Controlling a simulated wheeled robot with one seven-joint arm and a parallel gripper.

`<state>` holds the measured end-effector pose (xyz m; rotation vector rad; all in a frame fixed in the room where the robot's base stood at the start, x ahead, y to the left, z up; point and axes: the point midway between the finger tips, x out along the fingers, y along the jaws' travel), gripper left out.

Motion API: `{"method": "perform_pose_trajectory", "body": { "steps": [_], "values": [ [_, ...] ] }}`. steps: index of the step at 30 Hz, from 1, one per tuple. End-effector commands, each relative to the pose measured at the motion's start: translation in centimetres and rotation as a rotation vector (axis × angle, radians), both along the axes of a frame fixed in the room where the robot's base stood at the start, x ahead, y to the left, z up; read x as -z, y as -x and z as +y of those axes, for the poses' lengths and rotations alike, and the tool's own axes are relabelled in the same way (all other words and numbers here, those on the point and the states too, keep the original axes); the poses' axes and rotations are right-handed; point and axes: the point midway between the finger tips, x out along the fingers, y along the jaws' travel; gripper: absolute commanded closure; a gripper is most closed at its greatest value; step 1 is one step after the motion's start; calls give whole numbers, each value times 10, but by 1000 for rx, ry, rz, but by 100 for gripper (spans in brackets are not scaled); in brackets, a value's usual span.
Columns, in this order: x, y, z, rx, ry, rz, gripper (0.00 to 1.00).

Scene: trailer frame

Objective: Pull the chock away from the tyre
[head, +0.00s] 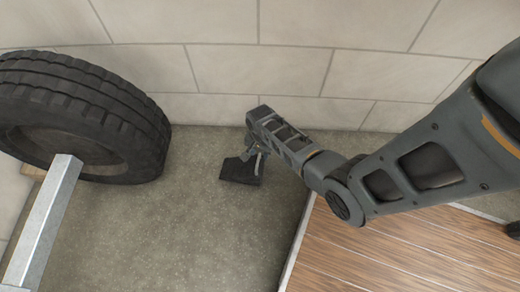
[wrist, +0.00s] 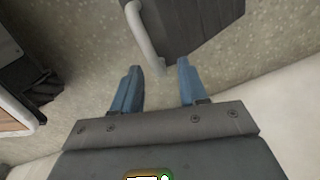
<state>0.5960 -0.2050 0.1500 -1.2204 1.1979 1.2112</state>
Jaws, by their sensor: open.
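The chock (head: 238,171) is a dark block on the grey floor, with a clear strip of floor between it and the tyre (head: 130,120) at the left. In the wrist view the chock (wrist: 195,25) is at the top, with a pale grey bar handle (wrist: 140,32) along its left side. My gripper (wrist: 159,67) is open, its blue fingers spread, with the handle's near end between the fingertips. I see no finger closed on the handle. In the head view my gripper (head: 254,148) is above the chock and partly hides it; its fingers are hard to make out.
A pale block wall (head: 300,70) runs close behind the chock and my gripper. A wooden deck (head: 390,250) with a pale edge is at the lower right. A metal bar (head: 45,220) stands before the tyre.

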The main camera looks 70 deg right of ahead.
Motion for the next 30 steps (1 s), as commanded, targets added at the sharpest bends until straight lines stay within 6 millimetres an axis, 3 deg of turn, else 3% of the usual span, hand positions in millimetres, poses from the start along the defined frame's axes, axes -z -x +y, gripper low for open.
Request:
{"method": "perform_pose_trajectory", "body": {
  "steps": [10,24,30],
  "values": [
    [3,0,0,0,1,-1,57],
    [3,0,0,0,0,-1,100],
    [3,-1,0,0,1,-2,100]
  ]
}}
